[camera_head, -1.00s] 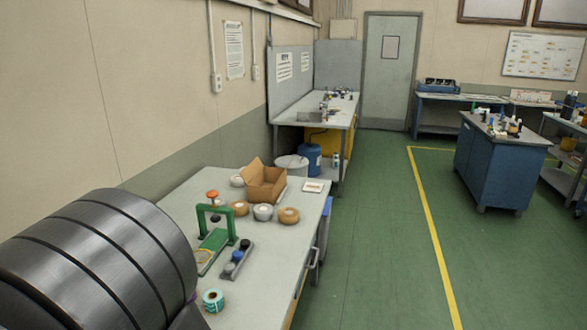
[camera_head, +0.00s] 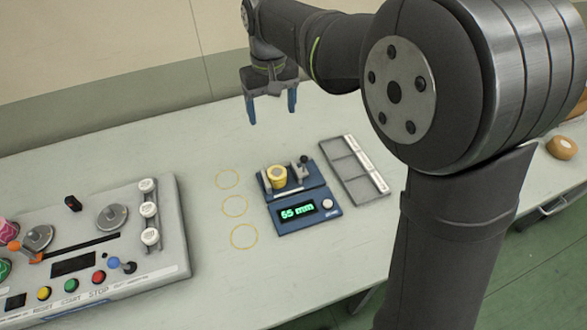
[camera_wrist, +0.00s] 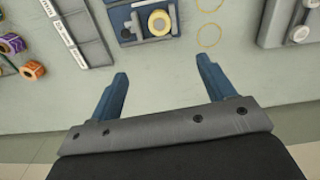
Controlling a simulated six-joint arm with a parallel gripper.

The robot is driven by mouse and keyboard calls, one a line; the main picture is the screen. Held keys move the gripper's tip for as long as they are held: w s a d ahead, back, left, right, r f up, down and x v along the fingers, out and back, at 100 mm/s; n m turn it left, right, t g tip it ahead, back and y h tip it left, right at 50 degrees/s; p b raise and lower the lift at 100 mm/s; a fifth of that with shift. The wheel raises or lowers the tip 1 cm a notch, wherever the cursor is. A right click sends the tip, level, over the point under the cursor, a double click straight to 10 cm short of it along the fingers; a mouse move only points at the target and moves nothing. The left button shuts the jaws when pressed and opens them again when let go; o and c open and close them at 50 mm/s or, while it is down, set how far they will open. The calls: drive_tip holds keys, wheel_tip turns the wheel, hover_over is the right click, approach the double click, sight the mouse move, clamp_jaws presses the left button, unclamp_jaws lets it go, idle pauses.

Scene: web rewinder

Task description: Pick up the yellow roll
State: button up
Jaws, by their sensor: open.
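The yellow roll (camera_head: 277,176) sits on a small blue measuring device (camera_head: 285,218) whose display reads 55 mm. In the wrist view the yellow roll (camera_wrist: 159,23) shows from above, with a pale top, beyond my fingertips. My gripper (camera_head: 271,107) is open and empty, with blue fingers pointing down. It hangs above the table, behind the device in the head view and apart from the roll. In the wrist view my gripper's two fingers (camera_wrist: 163,68) are spread wide with bare table between them.
A grey divided tray (camera_head: 352,170) lies right of the device. Three yellow circles (camera_head: 234,206) mark the table to its left. A control panel (camera_head: 90,245) with buttons and knobs stands further left. Purple (camera_wrist: 12,43) and orange (camera_wrist: 32,69) rolls show at the wrist view's left.

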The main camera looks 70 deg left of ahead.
wheel_tip(320, 180, down, 4)
drive_tip(key=f+n, duration=0.1)
drive_tip(key=n, duration=1.3)
approach(277, 172)
wheel_tip(277, 172, down, 5)
drive_tip(key=shift+a+f, duration=0.1)
drive_tip(key=shift+f, duration=2.75)
drive_tip(key=c, duration=1.2)
